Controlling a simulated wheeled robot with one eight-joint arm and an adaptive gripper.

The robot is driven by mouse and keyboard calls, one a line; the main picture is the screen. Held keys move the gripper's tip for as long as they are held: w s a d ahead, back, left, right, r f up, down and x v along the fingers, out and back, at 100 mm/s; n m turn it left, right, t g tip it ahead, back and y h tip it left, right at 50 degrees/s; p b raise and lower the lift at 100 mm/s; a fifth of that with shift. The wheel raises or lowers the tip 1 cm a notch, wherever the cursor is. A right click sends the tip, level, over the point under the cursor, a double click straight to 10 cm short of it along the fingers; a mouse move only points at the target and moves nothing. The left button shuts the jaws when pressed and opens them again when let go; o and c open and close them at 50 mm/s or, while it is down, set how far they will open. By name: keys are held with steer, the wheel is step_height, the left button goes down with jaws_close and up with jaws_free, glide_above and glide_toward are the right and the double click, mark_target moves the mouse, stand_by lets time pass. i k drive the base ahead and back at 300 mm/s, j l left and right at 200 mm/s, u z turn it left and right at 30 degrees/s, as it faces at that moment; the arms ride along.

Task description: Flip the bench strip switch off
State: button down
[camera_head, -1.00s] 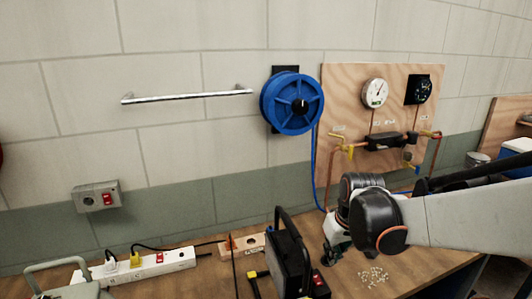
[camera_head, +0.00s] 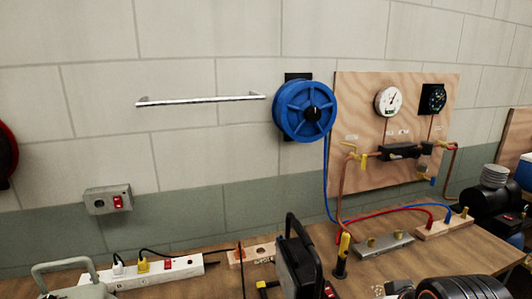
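The white bench power strip (camera_head: 205,264) lies along the back of the wooden bench at lower left. Its red switch (camera_head: 168,263) faces me, with a yellow plug (camera_head: 142,265) and a white plug (camera_head: 118,268) to its left. I cannot tell from this distance which way the switch is set. My gripper's fingers are not visible, and nothing of mine touches the strip.
A grey wall box (camera_head: 97,206) with another red switch is above the strip. A black handled unit (camera_head: 297,262) stands right of the strip, and a grey-green handled case (camera_head: 75,288) is in front at left. A blue hose reel (camera_head: 304,108) and gauge board (camera_head: 360,100) are on the wall.

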mark_target(167, 264)
steer(key=u, duration=1.4)
